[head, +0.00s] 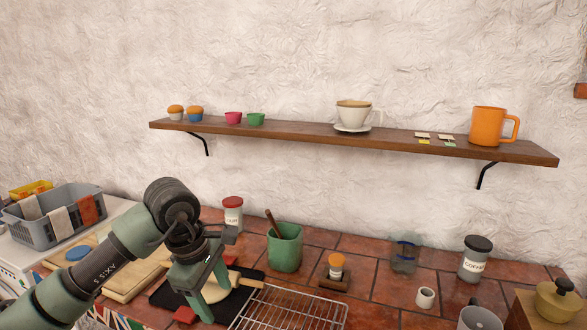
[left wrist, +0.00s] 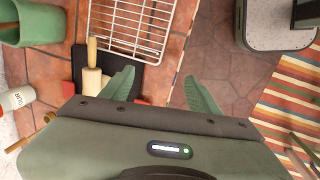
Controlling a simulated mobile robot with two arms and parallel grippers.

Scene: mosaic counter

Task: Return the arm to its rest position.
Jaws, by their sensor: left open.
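My left arm comes in from the left in the head view and bends down over the counter. My left gripper (head: 208,282) is open, in front of the dark mat and rolling pin. In the left wrist view, the two green fingers of my left gripper (left wrist: 158,88) are spread apart with nothing between them. The tile counter (head: 375,312) and floor show past them. My right gripper is in neither view.
A wire rack (head: 290,312), a rolling pin (left wrist: 92,75) and a green crock (head: 285,248) are close by. A red-lidded jar (head: 233,214) stands behind. A grey basket (head: 66,222) is at left. A wooden shelf (head: 300,137) holds cups and muffins above.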

